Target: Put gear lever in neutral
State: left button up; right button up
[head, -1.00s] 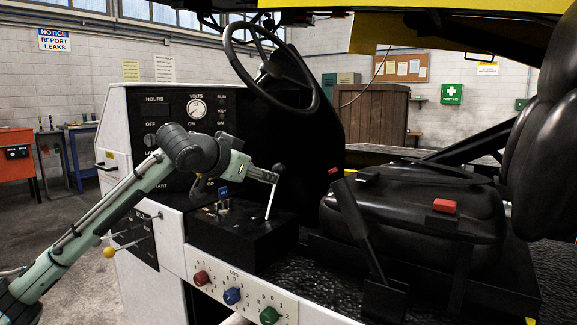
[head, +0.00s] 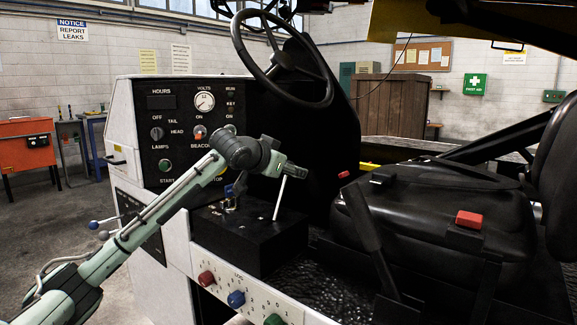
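A thin white lever (head: 280,197), perhaps the gear lever, rises from a black console box (head: 268,243) and leans slightly right at its top. My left gripper (head: 293,169) is at its upper end and covers the knob. I cannot tell whether the fingers are closed on it. A short lever with a blue knob (head: 230,190) stands on the same box, left of the white one, partly behind my arm. My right gripper is not in view.
A steering wheel (head: 282,62) hangs above the console. A black seat (head: 440,215) and a long black lever (head: 372,235) stand to the right. A dashboard panel (head: 160,130) is behind my arm. Red, blue and green knobs line the front edge.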

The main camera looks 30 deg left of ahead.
pick_arm(q)
jog(key=shift+c, duration=0.4)
grip_shut()
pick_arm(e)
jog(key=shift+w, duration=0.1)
